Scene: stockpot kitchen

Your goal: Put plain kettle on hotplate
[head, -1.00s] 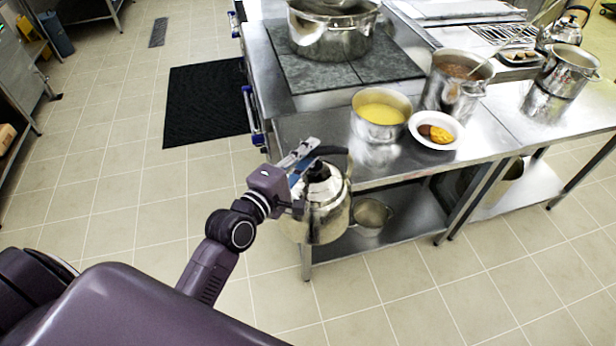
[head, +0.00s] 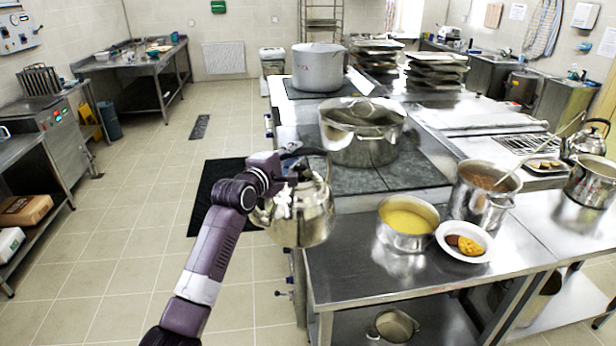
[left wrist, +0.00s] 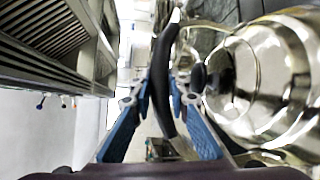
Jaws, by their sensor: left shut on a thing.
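My left gripper (head: 284,176) is shut on the black handle of a shiny steel kettle (head: 308,218). The kettle hangs upright in the air, left of the counter's front part. In the left wrist view the blue fingers (left wrist: 161,100) close around the black handle, with the round kettle body (left wrist: 262,80) to the right. The dark grey hotplate surface (head: 412,174) lies beyond the kettle and to its right, with a large lidded stockpot (head: 362,145) on its back part. Its near left part is partly hidden by the kettle. My right gripper is not in view.
A pot of yellow soup (head: 408,216), a plate of food (head: 449,235) and a pot of brown stew (head: 485,182) stand on the near counter. Another steel kettle (head: 583,146) stands at the far right. A tall grey pot (head: 318,72) stands farther back. Open floor lies left.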

